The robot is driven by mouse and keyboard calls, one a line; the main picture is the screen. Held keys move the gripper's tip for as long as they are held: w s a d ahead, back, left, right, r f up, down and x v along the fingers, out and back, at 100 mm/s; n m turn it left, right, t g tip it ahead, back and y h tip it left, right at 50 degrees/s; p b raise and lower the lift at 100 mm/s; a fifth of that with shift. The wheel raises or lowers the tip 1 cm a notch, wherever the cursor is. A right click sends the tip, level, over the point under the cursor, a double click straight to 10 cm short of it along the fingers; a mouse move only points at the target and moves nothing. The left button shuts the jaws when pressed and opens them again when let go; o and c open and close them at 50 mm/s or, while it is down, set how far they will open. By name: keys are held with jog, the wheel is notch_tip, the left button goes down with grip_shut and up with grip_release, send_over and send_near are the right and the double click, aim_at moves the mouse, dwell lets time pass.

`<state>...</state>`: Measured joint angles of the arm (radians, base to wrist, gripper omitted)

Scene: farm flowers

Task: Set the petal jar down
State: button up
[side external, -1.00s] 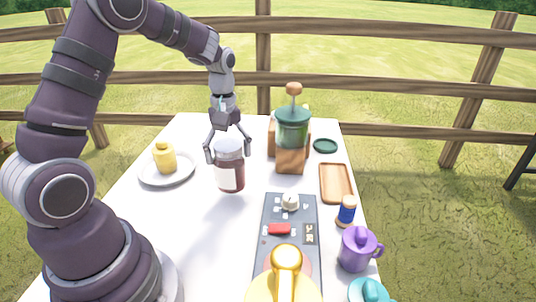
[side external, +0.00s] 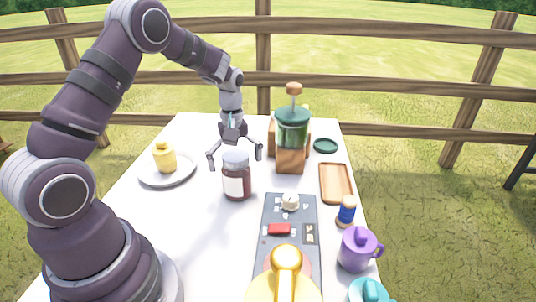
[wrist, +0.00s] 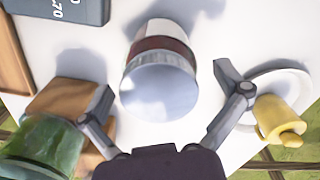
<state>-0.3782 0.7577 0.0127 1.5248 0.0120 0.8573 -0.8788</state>
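The petal jar (side external: 236,181), dark red with a white label and pale lid, stands upright on the white table (side external: 205,240), left of the grey panel. My gripper (side external: 235,162) is above and around the jar's top, with its fingers spread to either side. In the wrist view, the jar (wrist: 160,83) is between the two fingers of my gripper (wrist: 163,80), with a clear gap on both sides. The gripper is open and holds nothing.
A green-topped grinder (side external: 292,135) stands close behind the jar to the right. A white plate (side external: 150,180) with a yellow pot (side external: 164,158) is to the left. The grey panel (side external: 271,213), wooden tray (side external: 336,183) and purple mug (side external: 357,250) are to the right.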

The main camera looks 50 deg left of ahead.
jog(key=shift+r, duration=0.1)
notch_tip(320, 180, up, 12)
jog(key=shift+f, duration=0.2)
jog(key=s+d+r+m+t, duration=0.3)
jog(key=s+d+m+t, duration=0.2)
jog(key=s+d+m, duration=0.6)
jog(key=m, duration=0.3)
jog(key=shift+s+d+t, duration=0.25)
jog(key=shift+s+t, duration=0.05)
jog(key=shift+s, duration=0.1)
dwell(0.4)
